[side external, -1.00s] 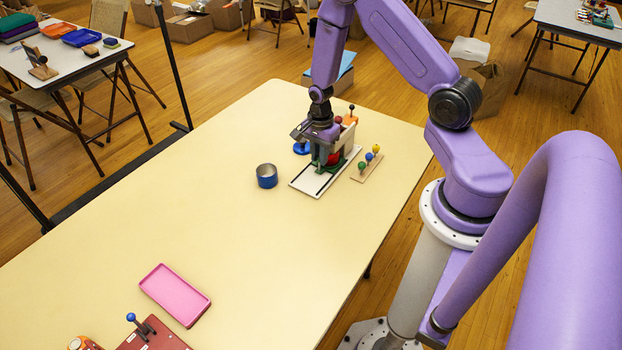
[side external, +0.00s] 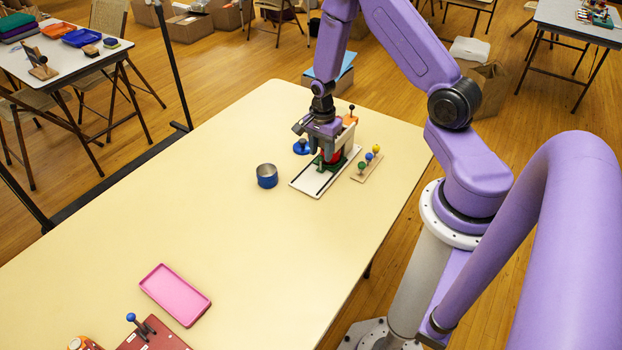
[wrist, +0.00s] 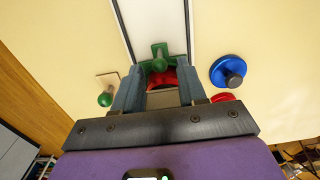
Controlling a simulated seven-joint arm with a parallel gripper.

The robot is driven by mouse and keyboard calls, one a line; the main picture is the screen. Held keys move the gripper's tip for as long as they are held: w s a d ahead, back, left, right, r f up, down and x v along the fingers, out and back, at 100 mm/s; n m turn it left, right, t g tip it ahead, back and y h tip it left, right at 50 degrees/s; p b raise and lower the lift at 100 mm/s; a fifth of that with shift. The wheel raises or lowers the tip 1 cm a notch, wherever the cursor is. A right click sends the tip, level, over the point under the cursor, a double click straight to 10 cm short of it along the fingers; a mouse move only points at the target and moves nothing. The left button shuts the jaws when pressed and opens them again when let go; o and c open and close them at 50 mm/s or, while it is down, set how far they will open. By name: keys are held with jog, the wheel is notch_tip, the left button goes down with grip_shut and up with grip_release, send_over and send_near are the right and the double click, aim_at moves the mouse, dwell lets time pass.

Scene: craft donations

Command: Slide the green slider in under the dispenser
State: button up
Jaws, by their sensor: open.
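A red part (wrist: 163,80) shows between my fingers, right behind the slider. My gripper (wrist: 158,76) is open and holds nothing. In the side view my gripper (side external: 324,152) is just above the slider and hides part of it and of the dispenser.
A blue cup (side external: 267,176) stands left of the base, and a blue disc with a knob (side external: 302,147) behind it. A peg board with coloured balls (side external: 368,164) lies close on the right. A pink tray (side external: 175,295) lies in front. The middle of the table is clear.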

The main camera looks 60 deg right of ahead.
jog(key=shift+r, duration=3.15)
jog(key=shift+a+r, duration=0.2)
jog(key=shift+a, duration=0.15)
jog(key=s+a+r+n, duration=0.4)
jog(key=a+r+n, duration=0.1)
jog(key=a+n, duration=0.3)
jog(key=s+a+r+n, duration=0.4)
jog(key=a+r+n, duration=0.2)
jog(key=a+n, duration=0.2)
jog(key=s+a+r+n, duration=0.1)
jog(key=s+r+n, duration=0.2)
jog(key=s+n, duration=0.4)
jog(key=s+a+r+n, duration=0.2)
jog(key=s+r+n, duration=0.1)
jog(key=s+n, duration=0.4)
jog(key=shift+s+n, duration=0.3)
jog(key=shift+s, duration=0.55)
